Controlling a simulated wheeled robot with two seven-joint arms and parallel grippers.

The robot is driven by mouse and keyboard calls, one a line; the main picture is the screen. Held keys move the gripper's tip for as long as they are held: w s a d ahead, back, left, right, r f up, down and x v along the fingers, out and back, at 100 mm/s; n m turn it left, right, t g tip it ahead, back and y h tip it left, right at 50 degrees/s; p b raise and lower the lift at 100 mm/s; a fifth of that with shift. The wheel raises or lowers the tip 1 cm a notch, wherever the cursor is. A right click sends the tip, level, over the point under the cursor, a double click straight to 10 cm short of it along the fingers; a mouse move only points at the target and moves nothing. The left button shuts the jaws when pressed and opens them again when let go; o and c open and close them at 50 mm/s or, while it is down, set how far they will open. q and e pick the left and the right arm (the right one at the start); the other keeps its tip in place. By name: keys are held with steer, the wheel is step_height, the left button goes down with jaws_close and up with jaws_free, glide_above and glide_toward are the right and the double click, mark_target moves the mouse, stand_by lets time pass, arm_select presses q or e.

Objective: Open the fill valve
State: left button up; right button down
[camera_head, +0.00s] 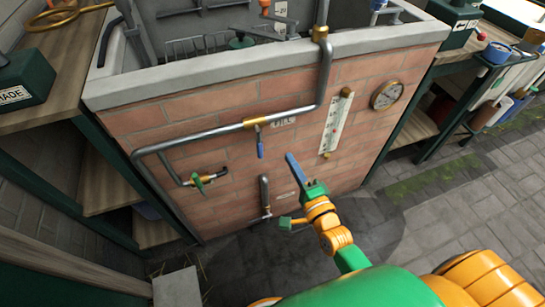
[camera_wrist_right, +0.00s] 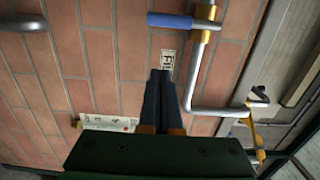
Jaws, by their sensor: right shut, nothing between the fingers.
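The fill valve (camera_head: 258,146) has a blue lever hanging straight down, across the horizontal grey pipe (camera_head: 215,131), below a brass fitting (camera_head: 256,122). A small label (camera_head: 283,122) sits to its right. In the right wrist view the blue lever (camera_wrist_right: 170,20) lies crosswise at the top, and the label (camera_wrist_right: 168,64) reads "FIL", partly covered by the fingers. My right gripper (camera_head: 291,158) is shut and empty, to the right of the lever and apart from it. Its closed fingers (camera_wrist_right: 160,74) point at the brick wall near the label.
A thermometer board (camera_head: 336,123) and a round gauge (camera_head: 387,95) are on the brick wall to the right. A green-handled tap (camera_head: 201,182) is at the left, and a lower pipe (camera_head: 265,195) with a lever is below. The paving (camera_head: 440,190) at right is clear.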

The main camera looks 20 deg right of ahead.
mark_target(258, 140)
steer(key=w+a, duration=0.1)
steer(key=a, duration=0.1)
steer(key=w+a, duration=0.2)
steer(key=shift+w+a, duration=0.1)
steer(key=shift+w, duration=0.1)
stand_by(0.3)
